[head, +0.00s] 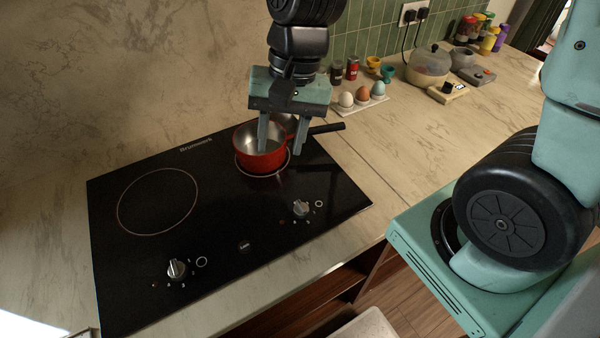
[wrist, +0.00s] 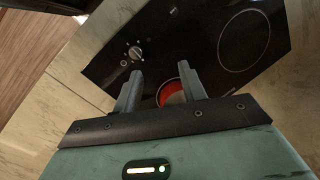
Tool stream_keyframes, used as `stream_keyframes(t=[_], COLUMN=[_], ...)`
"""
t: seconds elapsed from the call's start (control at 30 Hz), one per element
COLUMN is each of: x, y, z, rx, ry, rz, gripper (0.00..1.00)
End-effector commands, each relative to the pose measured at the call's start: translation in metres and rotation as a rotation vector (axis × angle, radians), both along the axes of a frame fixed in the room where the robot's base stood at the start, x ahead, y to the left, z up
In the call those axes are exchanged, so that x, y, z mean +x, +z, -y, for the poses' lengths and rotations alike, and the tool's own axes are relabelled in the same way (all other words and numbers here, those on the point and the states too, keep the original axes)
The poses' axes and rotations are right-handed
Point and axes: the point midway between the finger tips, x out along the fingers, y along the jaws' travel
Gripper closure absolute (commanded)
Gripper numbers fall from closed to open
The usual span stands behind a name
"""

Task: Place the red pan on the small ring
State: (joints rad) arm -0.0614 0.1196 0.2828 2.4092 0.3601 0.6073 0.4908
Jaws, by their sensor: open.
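The red pan (head: 250,161) stands upright on the black cooktop, its pale inside facing up. It appears to sit over the small ring (head: 268,177), whose thin outline shows along the pan's near and right side; the rest is hidden. My gripper (head: 280,152) points down at the pan, open, its left finger overlapping the pan and its right finger to the right of it. I cannot tell whether either finger touches. In the wrist view, part of the red pan (wrist: 170,91) shows between the spread fingers (wrist: 160,74), with nothing clamped.
A black handle (head: 327,128) and a grey round shape partly hidden behind my gripper lie beyond the pan. The large ring (head: 157,201) is empty. Knobs (head: 301,208) line the cooktop's front. Eggs on a holder (head: 361,98) and jars stand behind right.

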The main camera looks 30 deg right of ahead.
Motion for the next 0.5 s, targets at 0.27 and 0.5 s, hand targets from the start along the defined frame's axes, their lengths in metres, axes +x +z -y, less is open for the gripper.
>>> stream_keyframes(t=[0.27,0.5], x=[-0.103,-0.115], y=[0.018,0.019], z=[-0.036,-0.035], rx=[-0.120,-0.141], ry=[0.976,1.119], rz=[0.176,0.197], gripper=[0.58,0.58])
